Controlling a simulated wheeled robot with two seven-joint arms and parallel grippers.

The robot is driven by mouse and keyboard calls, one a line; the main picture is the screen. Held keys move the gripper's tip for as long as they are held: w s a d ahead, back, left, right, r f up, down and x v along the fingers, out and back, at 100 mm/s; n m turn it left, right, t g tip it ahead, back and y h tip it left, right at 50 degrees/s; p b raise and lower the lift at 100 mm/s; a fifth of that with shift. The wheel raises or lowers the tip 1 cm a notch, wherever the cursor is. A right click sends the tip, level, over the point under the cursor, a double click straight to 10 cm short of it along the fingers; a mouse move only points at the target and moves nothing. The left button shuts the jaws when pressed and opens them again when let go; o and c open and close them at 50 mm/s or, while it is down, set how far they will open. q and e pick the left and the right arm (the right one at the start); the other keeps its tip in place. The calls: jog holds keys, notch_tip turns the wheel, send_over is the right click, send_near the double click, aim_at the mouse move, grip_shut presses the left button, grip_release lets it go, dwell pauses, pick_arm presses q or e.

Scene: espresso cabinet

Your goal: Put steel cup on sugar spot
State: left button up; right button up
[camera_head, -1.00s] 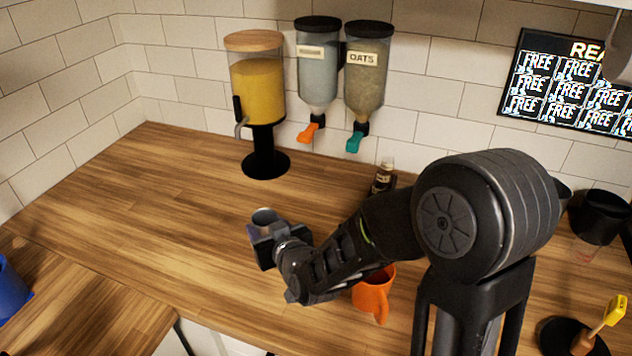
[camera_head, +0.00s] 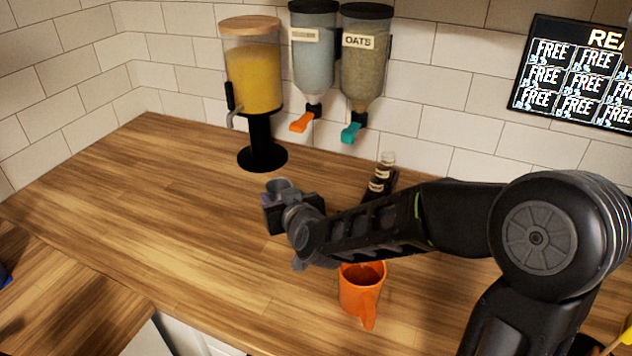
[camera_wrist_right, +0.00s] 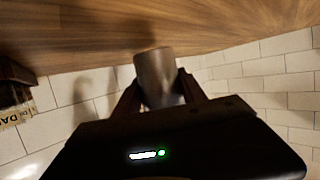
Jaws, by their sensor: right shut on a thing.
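The steel cup (camera_head: 279,186) is a small grey metal cup, held upright above the wooden counter by my right gripper (camera_head: 288,203). In the right wrist view the cup (camera_wrist_right: 158,72) sits between the two dark fingers of my right gripper (camera_wrist_right: 160,92), which are shut on it. The cup is in front of the wall dispensers. A dispenser with pale contents (camera_head: 314,58) and an orange spout hangs on the wall; its label is too small to read. No marked sugar spot can be made out on the counter. My left gripper is not in view.
An oats dispenser (camera_head: 366,62) with a teal spout hangs beside it. A yellow-filled dispenser (camera_head: 254,75) stands left on a black base. The left counter is clear.

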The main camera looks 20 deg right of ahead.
jog(key=shift+w+d, duration=0.25)
jog(key=shift+d, duration=0.2)
jog(key=w+d, duration=0.3)
jog(key=d, duration=0.1)
jog(key=w+d, duration=0.8)
jog(key=shift+d, duration=0.1)
jog(key=shift+w+d+p, duration=0.15)
jog(key=shift+d+p, duration=0.05)
jog(key=shift+p, duration=0.1)
notch_tip(320, 180, down, 4)
jog(key=shift+w+r+p, duration=0.1)
jog(key=shift+r+p, duration=0.1)
jog(key=shift+p, duration=0.25)
